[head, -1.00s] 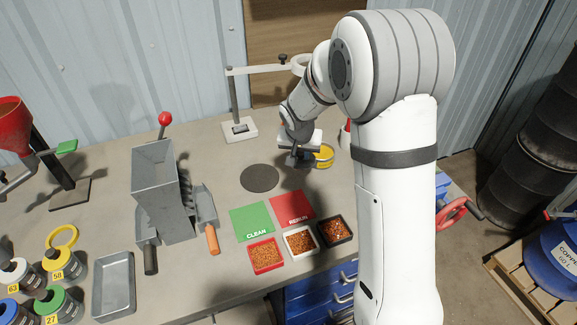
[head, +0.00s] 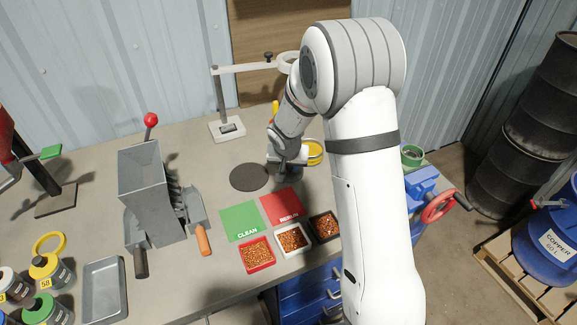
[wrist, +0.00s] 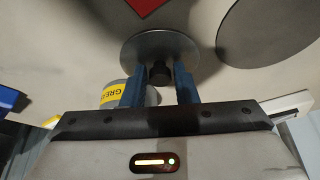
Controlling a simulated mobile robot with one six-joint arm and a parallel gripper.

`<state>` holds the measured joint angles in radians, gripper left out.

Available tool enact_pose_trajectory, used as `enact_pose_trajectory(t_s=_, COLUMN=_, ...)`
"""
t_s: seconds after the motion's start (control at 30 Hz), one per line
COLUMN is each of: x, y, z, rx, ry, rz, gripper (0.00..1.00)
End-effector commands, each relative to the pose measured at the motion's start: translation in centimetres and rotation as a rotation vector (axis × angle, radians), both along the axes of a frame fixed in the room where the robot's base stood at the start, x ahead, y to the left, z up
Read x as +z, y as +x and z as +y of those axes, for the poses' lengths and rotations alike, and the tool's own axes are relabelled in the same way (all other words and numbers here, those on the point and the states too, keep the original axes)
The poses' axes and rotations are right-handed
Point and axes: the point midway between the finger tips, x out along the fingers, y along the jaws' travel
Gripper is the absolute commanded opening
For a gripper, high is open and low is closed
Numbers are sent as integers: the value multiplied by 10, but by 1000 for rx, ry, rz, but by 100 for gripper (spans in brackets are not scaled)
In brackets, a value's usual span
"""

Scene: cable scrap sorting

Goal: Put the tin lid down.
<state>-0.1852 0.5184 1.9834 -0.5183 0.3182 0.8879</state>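The tin lid (wrist: 141,48) is a grey metal disc with a dark knob in the wrist view. My gripper (wrist: 160,78) has its two blue fingers closed on either side of that knob. In the head view my gripper (head: 283,178) is low over the bench, between the dark round mat (head: 249,177) and the yellow-banded grease tin (head: 315,150). The lid is hard to make out there. The tin also shows in the wrist view (wrist: 113,92), beside the left finger and partly hidden. I cannot tell whether the lid touches the bench.
The red card (head: 281,205) and green card (head: 241,222) lie in front of the mat, with several granule trays before them, such as the white tray (head: 283,250). A stand (head: 228,130) is behind. A grey hopper machine (head: 150,185) is left. The mat is bare.

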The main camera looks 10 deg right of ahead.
Motion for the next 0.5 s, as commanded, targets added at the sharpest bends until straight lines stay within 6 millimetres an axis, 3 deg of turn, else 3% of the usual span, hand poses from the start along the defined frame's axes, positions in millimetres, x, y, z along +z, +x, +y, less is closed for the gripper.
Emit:
enact_pose_trajectory(t_s=0.17, x=0, y=0, z=0, rx=0, ry=0, rz=0, gripper=41)
enact_pose_trajectory(t_s=0.5, x=5, y=0, z=0, rx=0, ry=0, rz=0, gripper=42)
